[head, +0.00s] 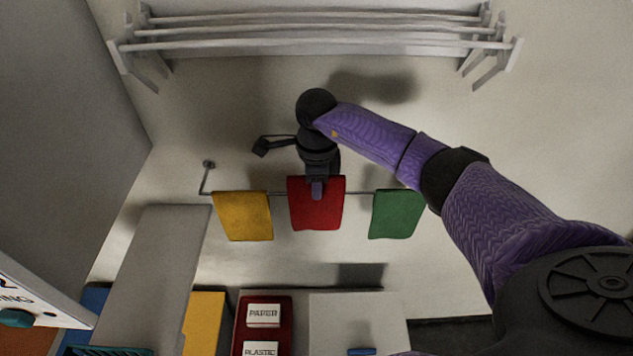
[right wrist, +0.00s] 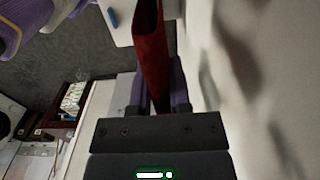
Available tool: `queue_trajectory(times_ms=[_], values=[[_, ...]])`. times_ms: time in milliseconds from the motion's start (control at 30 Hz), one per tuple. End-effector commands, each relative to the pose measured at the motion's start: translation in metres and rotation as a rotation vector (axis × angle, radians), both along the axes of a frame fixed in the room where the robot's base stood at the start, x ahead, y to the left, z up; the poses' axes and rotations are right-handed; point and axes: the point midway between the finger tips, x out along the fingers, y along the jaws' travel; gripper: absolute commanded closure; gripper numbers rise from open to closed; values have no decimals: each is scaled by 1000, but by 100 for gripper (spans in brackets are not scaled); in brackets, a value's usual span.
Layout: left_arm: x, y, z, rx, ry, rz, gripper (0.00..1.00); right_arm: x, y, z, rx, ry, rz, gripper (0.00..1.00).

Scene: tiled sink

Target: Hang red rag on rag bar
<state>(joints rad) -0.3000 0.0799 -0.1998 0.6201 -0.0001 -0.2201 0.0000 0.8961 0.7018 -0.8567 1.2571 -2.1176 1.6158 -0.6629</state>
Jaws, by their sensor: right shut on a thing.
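The red rag (head: 316,212) is at the thin rag bar (head: 280,194), between a yellow rag and a green rag. My right gripper (head: 317,192) is at the rag's top middle and shut on it. In the right wrist view the red rag (right wrist: 149,50) stands edge-on between the purple fingers of my right gripper (right wrist: 158,95). The rag hangs down in the head view; whether it is folded over the bar or only held in front of it, I cannot tell. My left gripper is not in view.
The yellow rag (head: 243,216) and green rag (head: 397,214) hang on either side. A white rack (head: 310,38) is on the wall above. Below are a red bin (head: 263,325) with paper and plastic labels and a white cabinet (head: 358,320). A grey panel (head: 150,265) stands at left.

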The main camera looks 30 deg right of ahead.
Motion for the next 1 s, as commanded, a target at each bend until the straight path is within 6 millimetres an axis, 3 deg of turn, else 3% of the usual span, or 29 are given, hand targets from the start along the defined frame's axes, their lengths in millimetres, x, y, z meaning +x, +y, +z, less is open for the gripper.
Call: queue_trajectory(times_ms=[1000], values=[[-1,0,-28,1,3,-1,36,0,0,-32,-1,-1,0,100]])
